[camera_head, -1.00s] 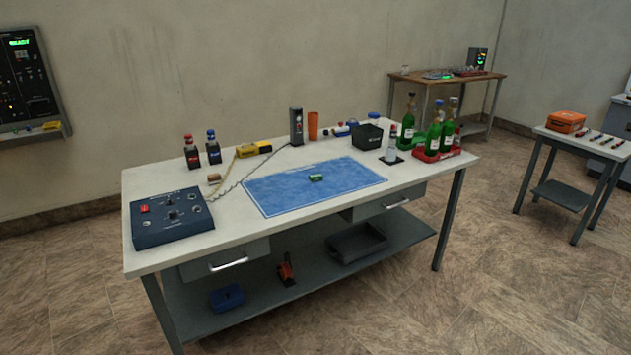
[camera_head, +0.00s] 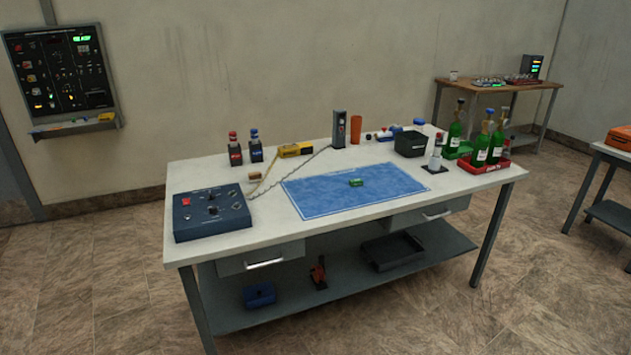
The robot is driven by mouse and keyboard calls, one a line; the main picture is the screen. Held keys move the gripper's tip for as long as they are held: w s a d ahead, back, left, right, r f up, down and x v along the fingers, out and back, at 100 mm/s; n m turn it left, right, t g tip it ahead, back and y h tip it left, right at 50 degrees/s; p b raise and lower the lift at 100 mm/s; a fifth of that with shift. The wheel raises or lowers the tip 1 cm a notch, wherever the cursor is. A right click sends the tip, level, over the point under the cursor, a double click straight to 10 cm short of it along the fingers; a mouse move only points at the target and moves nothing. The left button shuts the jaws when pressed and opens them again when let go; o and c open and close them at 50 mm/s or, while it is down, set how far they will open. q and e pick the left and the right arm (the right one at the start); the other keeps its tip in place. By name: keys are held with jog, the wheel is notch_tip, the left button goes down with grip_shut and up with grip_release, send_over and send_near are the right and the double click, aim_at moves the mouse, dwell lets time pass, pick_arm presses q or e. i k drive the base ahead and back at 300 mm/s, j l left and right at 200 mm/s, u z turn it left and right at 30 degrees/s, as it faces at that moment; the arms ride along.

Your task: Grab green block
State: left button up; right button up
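A small green block (camera_head: 356,183) lies on the blue mat (camera_head: 320,199), right of the mat's middle. The mat lies flat on the white workbench (camera_head: 265,232). Nothing touches the block and it is in plain sight. Neither of my grippers shows in the head view.
A blue control box (camera_head: 211,213) stands at the bench's left end. Along the back stand two small bottles, a yellow tool (camera_head: 296,150), an orange cup (camera_head: 355,129) and a black bin (camera_head: 409,144). Green bottles (camera_head: 481,148) stand in a red tray at right. Floor in front is clear.

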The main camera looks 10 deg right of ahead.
aim_at(355, 183)
jog(key=i+l+u, duration=0.3)
jog(key=l, duration=0.3)
jog(key=l+u, duration=0.3)
jog(key=l, duration=0.25)
jog(key=l+u, duration=0.3)
jog(key=l, duration=0.35)
jog(key=i+l, duration=0.05)
